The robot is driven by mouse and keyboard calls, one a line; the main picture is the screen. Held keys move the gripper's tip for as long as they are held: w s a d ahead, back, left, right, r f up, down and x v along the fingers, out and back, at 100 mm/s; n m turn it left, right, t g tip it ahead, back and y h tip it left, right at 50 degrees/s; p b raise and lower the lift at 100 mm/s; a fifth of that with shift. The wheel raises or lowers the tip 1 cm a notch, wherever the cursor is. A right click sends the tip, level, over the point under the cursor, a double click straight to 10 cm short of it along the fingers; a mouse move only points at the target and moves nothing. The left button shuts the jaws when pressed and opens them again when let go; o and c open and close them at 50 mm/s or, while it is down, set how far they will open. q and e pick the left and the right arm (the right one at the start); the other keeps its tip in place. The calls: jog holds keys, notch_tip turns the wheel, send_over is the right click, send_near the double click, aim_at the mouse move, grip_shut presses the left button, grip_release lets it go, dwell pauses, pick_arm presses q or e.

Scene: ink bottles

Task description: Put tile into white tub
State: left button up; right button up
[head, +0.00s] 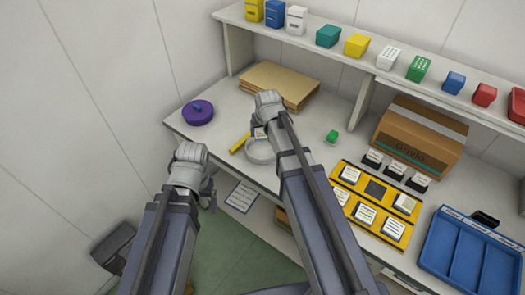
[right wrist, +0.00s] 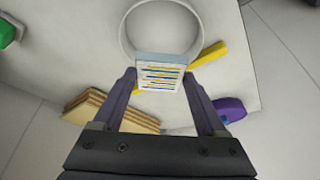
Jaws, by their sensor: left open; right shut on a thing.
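My right gripper (right wrist: 158,82) is shut on a small white tile (right wrist: 160,76) printed with coloured lines. The white tub (right wrist: 127,35), a round open ring shape, is just beyond the tile in the right wrist view. The tile overlaps the tub's near rim in that view; its height above the rim is hard to judge. In the head view the tub (head: 262,154) stands on the desk, partly hidden by my right arm, with my right gripper (head: 260,131) at its back edge. My left gripper (head: 208,193) is open and empty, off the desk's front left edge.
A yellow bar (head: 240,143) lies beside the tub. A purple round thing (head: 197,113) and brown folders (head: 280,82) lie behind. To the right are a green-topped bottle (head: 332,137), a yellow rack (head: 338,194) of tiles, a cardboard box (head: 415,145) and a blue tray (head: 465,255).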

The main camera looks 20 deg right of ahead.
aim_at(262, 151)
jog(key=shift+f+b, duration=3.95)
jog(key=shift+f, duration=0.45)
jog(key=shift+f, duration=0.1)
jog(key=shift+f, duration=0.15)
jog(key=o, duration=1.4)
jog(key=shift+r, duration=0.2)
jog(key=p+v, duration=1.1)
jog(key=v, duration=0.1)
jog(key=shift+w, duration=0.1)
